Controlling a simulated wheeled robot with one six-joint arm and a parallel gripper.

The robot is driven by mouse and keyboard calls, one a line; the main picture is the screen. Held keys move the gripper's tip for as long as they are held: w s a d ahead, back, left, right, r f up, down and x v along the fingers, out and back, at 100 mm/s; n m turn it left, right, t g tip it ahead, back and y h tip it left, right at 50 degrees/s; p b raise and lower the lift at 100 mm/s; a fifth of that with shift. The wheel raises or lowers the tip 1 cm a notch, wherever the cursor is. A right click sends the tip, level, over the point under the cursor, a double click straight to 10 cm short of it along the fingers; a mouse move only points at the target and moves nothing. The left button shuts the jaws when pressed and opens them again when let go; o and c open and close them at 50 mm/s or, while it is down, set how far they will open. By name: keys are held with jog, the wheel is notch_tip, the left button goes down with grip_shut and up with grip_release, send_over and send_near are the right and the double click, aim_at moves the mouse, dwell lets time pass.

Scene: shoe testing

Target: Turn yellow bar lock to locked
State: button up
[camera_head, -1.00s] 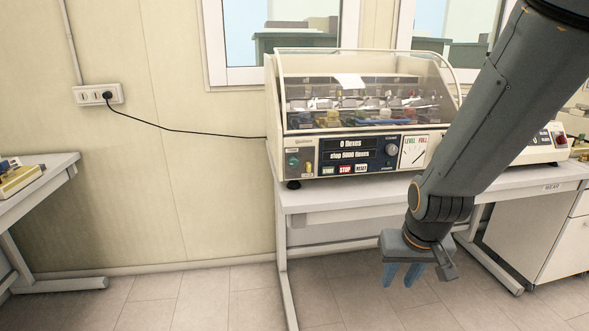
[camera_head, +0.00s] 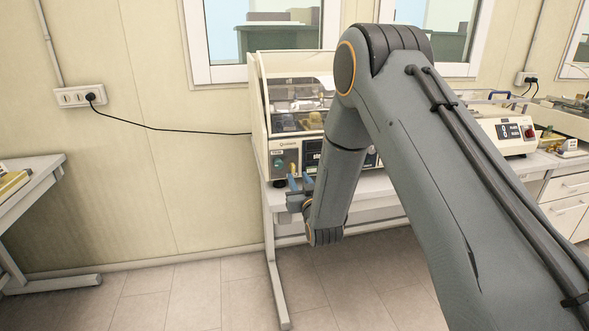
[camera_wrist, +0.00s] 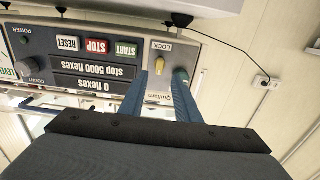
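The yellow bar lock (camera_wrist: 159,66) shows in the wrist view, which is upside down, on the machine's front panel beside the LOCK label. The bar looks roughly upright in that view. My gripper (camera_wrist: 162,76) is open, with its two blue fingers pointing at the panel. The lock lies between the fingertips in the picture; I cannot tell whether they touch it. In the head view, my gripper (camera_head: 300,184) is at the lower left of the machine's front (camera_head: 288,143).
A green knob (camera_wrist: 181,74) is close to the right finger in the wrist view. START (camera_wrist: 126,49), STOP (camera_wrist: 96,46) and RESET (camera_wrist: 67,43) buttons are to the left. The machine stands on a table (camera_head: 268,198). A black cable runs to a wall socket (camera_head: 80,97).

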aim_at(294, 169)
jog(key=shift+p+x, duration=1)
jog(key=shift+x, duration=2.4)
grip_shut()
